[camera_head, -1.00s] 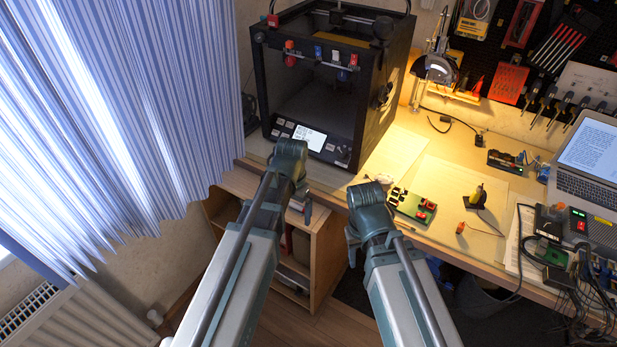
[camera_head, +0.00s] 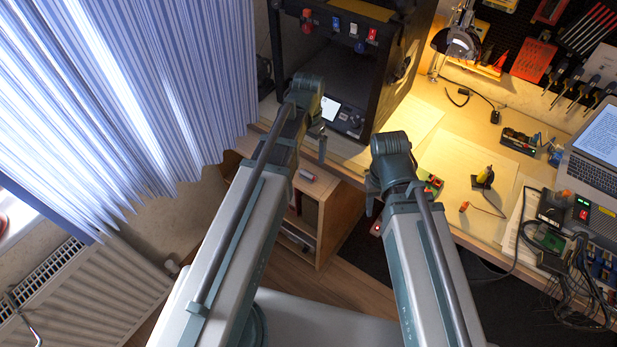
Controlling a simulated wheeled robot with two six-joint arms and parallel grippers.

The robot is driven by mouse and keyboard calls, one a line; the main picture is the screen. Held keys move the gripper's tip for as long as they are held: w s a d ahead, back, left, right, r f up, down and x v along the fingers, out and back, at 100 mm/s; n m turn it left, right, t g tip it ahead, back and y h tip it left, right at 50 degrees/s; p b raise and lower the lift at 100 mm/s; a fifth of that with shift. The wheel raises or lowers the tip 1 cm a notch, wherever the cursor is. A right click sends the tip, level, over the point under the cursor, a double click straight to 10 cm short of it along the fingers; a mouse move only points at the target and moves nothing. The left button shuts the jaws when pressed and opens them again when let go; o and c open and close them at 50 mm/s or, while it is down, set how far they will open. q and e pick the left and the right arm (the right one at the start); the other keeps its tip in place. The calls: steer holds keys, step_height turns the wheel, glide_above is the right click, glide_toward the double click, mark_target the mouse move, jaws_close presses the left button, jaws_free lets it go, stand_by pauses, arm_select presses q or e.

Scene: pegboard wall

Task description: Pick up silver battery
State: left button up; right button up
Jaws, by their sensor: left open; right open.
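I cannot clearly make out a silver battery. A small pale cylinder with a red end (camera_head: 307,175) lies on top of the low wooden cabinet, just below my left gripper; I cannot tell whether it is a battery. A small orange cylinder (camera_head: 463,207) stands on the desk, right of my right arm. My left gripper (camera_head: 322,150) hangs from its wrist at the desk's front edge, open, mostly hidden. My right gripper (camera_head: 371,200) hangs from its wrist in front of the desk, open, mostly hidden. Nothing shows held in either.
A black 3D printer (camera_head: 345,70) stands behind my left wrist. The wooden desk (camera_head: 480,130) carries a laptop (camera_head: 597,150), cables and electronics at right. A low cabinet (camera_head: 340,215) stands under its left end. A curtain (camera_head: 120,90) and radiator (camera_head: 90,295) are at left.

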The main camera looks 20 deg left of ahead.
arm_select(q)
steer(key=b, duration=0.5)
glide_above(308, 174)
steer(key=f, duration=0.6)
steer(key=shift+s+f, duration=0.2)
steer(key=f+b, duration=0.1)
steer(key=b, duration=0.1)
steer(key=f+b, duration=0.1)
steer(key=f, duration=0.1)
steer(key=f+b, duration=0.2)
steer(key=shift+w+f+b, duration=0.15)
steer(key=shift+w+b, duration=0.2)
steer(key=c, duration=1.2)
